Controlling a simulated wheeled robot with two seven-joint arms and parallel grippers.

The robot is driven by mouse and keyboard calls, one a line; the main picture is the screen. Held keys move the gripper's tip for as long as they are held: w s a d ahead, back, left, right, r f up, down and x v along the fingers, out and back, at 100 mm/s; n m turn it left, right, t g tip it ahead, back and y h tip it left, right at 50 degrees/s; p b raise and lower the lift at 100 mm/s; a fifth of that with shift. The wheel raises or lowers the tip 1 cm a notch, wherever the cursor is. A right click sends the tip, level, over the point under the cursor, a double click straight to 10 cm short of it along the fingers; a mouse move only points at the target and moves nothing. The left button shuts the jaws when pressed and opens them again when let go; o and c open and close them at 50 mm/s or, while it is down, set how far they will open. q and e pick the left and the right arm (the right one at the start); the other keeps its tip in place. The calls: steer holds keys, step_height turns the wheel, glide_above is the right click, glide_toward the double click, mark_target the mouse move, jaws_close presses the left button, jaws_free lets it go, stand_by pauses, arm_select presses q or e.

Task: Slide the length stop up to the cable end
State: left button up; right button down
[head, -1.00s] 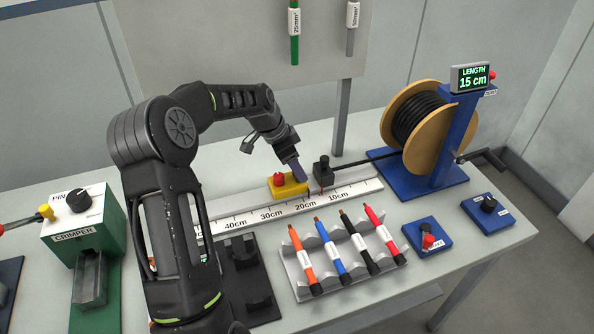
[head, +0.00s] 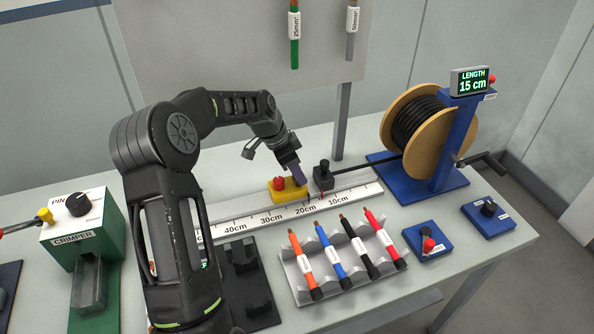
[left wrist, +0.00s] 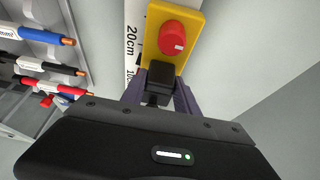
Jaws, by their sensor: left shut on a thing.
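The length stop (head: 288,192) is a yellow block with a red knob, sitting on the ruler rail (head: 235,222) near the 20 cm mark. It also shows in the left wrist view (left wrist: 186,54), with a black block (left wrist: 160,80) at its near end between the fingers. My left gripper (head: 295,176) reaches down at the stop's right end and is shut on it. A black clamp (head: 323,176) stands just right of the stop, where the black cable (head: 365,163) comes in from the reel. I cannot make out the cable end itself. My right gripper is not in view.
The cable reel (head: 420,125) stands at the back right, with a display (head: 473,81) reading 15 cm. The crimper (head: 82,225) stands at the left. Blue control boxes (head: 428,240) sit at the right.

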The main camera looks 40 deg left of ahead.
arm_select(q)
jaws_close()
stand_by(0.4)
steer(key=shift+w, duration=0.15)
